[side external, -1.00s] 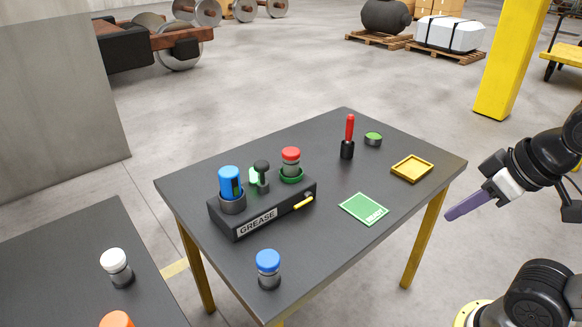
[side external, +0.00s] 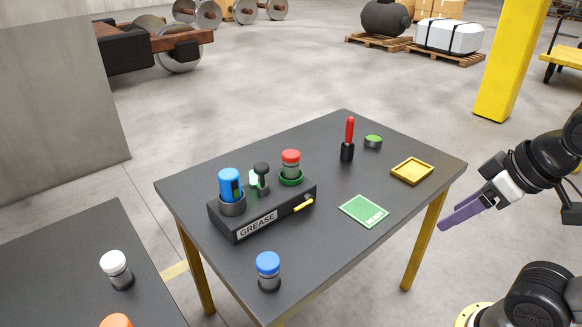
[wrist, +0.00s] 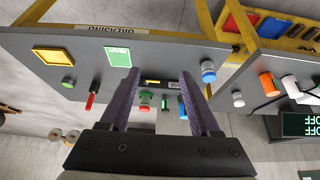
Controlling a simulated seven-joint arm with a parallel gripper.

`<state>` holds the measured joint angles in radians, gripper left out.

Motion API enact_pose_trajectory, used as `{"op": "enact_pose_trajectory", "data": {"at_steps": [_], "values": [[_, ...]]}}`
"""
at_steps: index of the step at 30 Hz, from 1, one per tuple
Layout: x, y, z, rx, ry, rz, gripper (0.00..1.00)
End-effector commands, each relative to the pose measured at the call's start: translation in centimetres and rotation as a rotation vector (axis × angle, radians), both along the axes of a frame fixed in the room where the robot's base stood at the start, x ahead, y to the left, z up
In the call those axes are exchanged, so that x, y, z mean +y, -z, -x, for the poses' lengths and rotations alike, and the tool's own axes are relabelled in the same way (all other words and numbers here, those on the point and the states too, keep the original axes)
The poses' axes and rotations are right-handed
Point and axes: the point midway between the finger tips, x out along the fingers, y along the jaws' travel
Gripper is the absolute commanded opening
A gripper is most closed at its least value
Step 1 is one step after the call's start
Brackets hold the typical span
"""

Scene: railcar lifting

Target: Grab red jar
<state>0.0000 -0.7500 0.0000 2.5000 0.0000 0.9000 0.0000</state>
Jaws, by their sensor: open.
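The red jar (side external: 291,161), a grey jar with a red lid, stands upright in a green ring at the right end of the black GREASE holder (side external: 257,221) in the side view. In the wrist view the red jar (wrist: 144,106) shows between my fingers, well beyond them. My gripper (side external: 444,224) has purple fingers and is to the right of the table, far from the jar. In the wrist view my gripper (wrist: 162,78) is open with nothing between its fingers.
A blue-lidded jar (side external: 268,271), a green READY card (side external: 363,210), a yellow tray (side external: 412,170), a red-handled tool (side external: 348,140) and a green-topped tin (side external: 373,142) are on the table (side external: 316,248).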

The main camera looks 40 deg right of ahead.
Motion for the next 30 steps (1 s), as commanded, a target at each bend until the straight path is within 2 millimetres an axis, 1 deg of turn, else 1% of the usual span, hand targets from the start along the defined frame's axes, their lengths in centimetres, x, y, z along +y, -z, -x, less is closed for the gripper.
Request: {"op": "enact_pose_trajectory", "data": {"at_steps": [1,5,6,12,15,17,18,20,21,23,24,26,27,29,30], "values": [[0.0,0.0,0.0,0.0,0.0,0.0,0.74],[0.0,0.0,0.0,0.0,0.0,0.0,0.97],[0.0,0.0,0.0,0.0,0.0,0.0,1.0],[0.0,0.0,0.0,0.0,0.002,-0.001,1.0],[0.0,0.0,0.0,0.0,0.033,-0.015,1.0],[-0.2,-1.5,-0.7,-0.035,0.065,-0.027,1.0],[-0.3,-2.7,-1.4,-0.061,0.082,-0.033,1.0],[-0.5,-4.5,-2.8,-0.087,0.11,-0.04,1.0],[-0.6,-5.7,-3.9,-0.101,0.129,-0.045,1.0],[-0.8,-7.5,-5.8,-0.115,0.157,-0.054,1.0],[-0.9,-8.6,-7.2,-0.123,0.176,-0.058,1.0],[-1.1,-10.0,-9.4,-0.131,0.201,-0.063,1.0],[-1.3,-10.8,-11.0,-0.134,0.219,-0.067,1.0],[-1.4,-11.9,-13.5,-0.137,0.243,-0.072,1.0],[-1.6,-12.5,-15.2,-0.138,0.257,-0.074,1.0]]}}
